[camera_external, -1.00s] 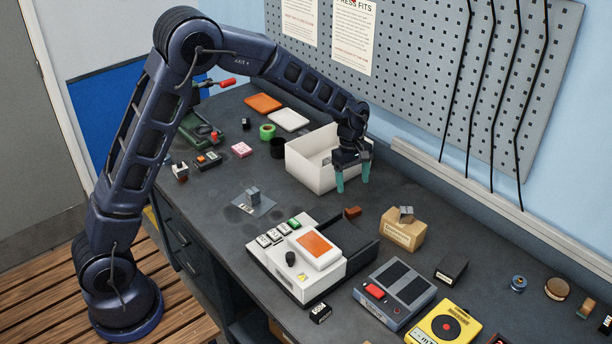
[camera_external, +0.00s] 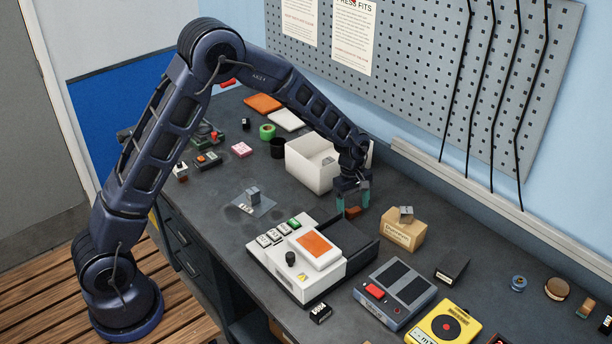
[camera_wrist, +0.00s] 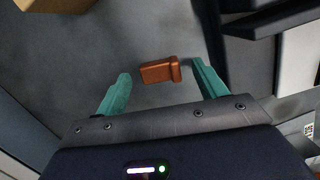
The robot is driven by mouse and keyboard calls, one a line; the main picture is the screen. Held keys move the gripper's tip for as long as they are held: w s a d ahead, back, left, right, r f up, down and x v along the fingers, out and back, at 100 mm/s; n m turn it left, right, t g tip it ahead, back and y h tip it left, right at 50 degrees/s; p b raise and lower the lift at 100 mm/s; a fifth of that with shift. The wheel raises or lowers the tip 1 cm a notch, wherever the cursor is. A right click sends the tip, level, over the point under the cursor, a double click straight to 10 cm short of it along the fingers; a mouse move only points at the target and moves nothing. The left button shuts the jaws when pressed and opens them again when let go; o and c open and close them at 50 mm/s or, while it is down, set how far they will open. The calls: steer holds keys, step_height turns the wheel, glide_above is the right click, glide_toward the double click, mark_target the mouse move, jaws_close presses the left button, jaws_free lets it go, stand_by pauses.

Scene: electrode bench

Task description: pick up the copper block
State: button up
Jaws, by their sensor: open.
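The copper block (camera_external: 353,212) is a small reddish-brown piece lying on the dark bench, behind the white machine and left of the cardboard box. In the wrist view the copper block (camera_wrist: 160,72) lies ahead of my gripper, between the lines of the two teal fingers and nearer the right one. My gripper (camera_external: 353,200) is open and points down close to the block; it also shows in the wrist view (camera_wrist: 162,88). The fingers appear apart from the block. I cannot tell how high the fingertips are above the bench.
The white machine with an orange screen (camera_external: 315,246) and its dark tray stand just in front of the block. A cardboard box (camera_external: 403,236) with a grey block on top is to the right. A white open bin (camera_external: 308,168) stands behind on the left. The pegboard wall (camera_external: 430,60) is at the back.

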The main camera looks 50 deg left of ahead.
steer(key=c, duration=1.3)
steer(key=shift+o, duration=0.2)
steer(key=shift+r, duration=0.1)
